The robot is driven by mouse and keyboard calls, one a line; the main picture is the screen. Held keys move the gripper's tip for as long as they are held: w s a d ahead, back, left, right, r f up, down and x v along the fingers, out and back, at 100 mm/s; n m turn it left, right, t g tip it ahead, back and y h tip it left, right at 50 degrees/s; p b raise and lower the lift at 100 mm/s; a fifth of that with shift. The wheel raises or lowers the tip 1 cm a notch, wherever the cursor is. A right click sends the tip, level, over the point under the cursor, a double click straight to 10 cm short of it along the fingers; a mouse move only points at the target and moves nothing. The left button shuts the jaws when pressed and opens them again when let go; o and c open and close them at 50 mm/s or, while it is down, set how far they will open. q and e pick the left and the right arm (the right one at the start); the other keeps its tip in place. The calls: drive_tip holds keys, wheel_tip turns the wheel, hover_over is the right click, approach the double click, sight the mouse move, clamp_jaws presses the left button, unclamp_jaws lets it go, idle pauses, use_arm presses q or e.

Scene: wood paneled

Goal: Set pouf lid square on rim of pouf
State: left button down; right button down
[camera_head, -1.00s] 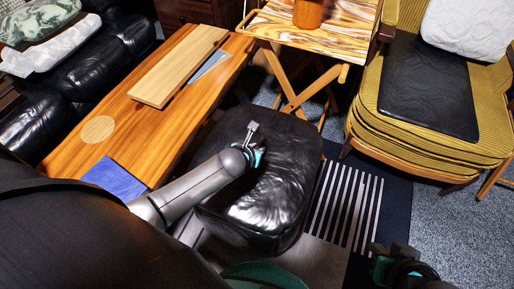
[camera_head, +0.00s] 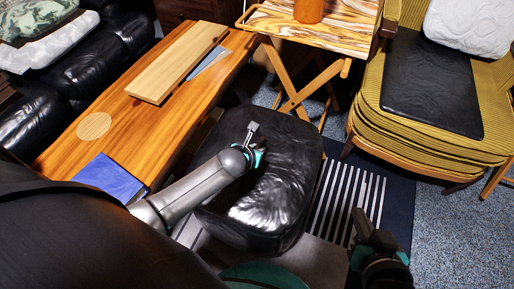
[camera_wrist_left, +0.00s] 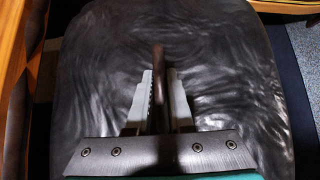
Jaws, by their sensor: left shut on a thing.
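The pouf lid (camera_head: 285,165) is a black, wrinkled leather square in the middle of the head view. It also fills most of the left wrist view (camera_wrist_left: 225,85). The pouf (camera_head: 248,236) shows only as a dark side below the lid; its rim is hidden, and I cannot tell whether lid and rim touch or are square. My left gripper (camera_head: 253,127) is over the lid, shut on a thin upright tab (camera_wrist_left: 158,60) at its middle. My right gripper (camera_head: 358,216) is low at the right, over the striped rug, apart from the lid; its fingers are too dark to read.
A wooden table (camera_head: 170,125) with a board (camera_head: 178,62) and blue cloth (camera_head: 108,178) stands close to the left. A folding tray table (camera_head: 345,40) is behind, and a yellow armchair (camera_head: 440,145) is at the right.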

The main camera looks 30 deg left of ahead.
use_arm(q)
drive_tip(key=shift+w+f+b, duration=0.15)
drive_tip(key=shift+f+b, duration=0.2)
drive_tip(key=shift+f, duration=0.15)
idle(0.5)
